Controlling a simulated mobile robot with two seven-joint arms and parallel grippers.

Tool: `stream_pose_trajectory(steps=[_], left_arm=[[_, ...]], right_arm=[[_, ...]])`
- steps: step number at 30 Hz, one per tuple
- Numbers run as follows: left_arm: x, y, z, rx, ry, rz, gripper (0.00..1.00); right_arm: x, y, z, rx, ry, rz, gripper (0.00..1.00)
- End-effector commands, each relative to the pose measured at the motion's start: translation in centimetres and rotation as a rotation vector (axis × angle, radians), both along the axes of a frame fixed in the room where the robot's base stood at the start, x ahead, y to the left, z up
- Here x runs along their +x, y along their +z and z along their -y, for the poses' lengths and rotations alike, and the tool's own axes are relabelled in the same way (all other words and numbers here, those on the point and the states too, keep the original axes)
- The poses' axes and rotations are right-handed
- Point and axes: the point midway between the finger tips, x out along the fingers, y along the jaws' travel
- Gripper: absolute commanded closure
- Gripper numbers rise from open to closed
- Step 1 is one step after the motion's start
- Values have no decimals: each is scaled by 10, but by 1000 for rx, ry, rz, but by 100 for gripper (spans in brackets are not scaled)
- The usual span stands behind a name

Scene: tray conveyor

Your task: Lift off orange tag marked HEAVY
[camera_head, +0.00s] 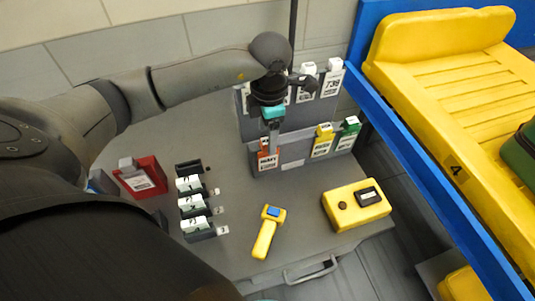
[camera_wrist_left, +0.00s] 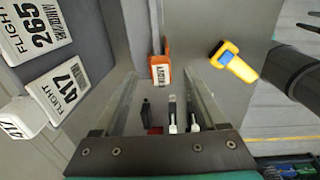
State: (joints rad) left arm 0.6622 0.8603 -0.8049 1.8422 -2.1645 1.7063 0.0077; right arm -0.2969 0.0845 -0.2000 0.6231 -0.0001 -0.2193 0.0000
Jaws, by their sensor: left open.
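The orange tag (camera_head: 264,148) with a white label hangs at the left end of the lower row of the grey rack (camera_head: 293,155). In the left wrist view the orange tag (camera_wrist_left: 161,70) shows between the finger lines, its lettering readable as HEAVY only with difficulty. My left gripper (camera_head: 272,138) points down just above and in front of the tag, partly covering it. Its two fingers (camera_wrist_left: 160,79) are open, one on each side of the tag in the wrist view. I cannot tell whether they touch it. My right gripper is not in view.
Yellow (camera_head: 324,132) and green (camera_head: 350,126) tags hang right of the orange one; white flight tags (camera_head: 333,76) hang above. A yellow scanner (camera_head: 266,232), yellow box (camera_head: 356,205) and red box (camera_head: 143,178) are on the table. A yellow tray (camera_head: 440,100) lies on the blue-edged conveyor.

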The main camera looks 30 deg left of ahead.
Motion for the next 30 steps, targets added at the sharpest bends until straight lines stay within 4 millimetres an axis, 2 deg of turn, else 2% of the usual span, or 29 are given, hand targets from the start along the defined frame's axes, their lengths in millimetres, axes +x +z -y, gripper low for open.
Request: stream_pose_trajectory(steps=[3, 6, 14, 30], left_arm=[[1, -18, -1, -1, 0, -2, 26], [1, -26, -2, -1, 0, -2, 26], [2, -28, -2, -1, -1, 1, 26], [2, -27, -2, -1, 0, 1, 87]], right_arm=[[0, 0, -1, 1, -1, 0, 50], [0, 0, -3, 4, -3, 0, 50], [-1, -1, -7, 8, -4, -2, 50], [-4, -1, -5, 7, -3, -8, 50]])
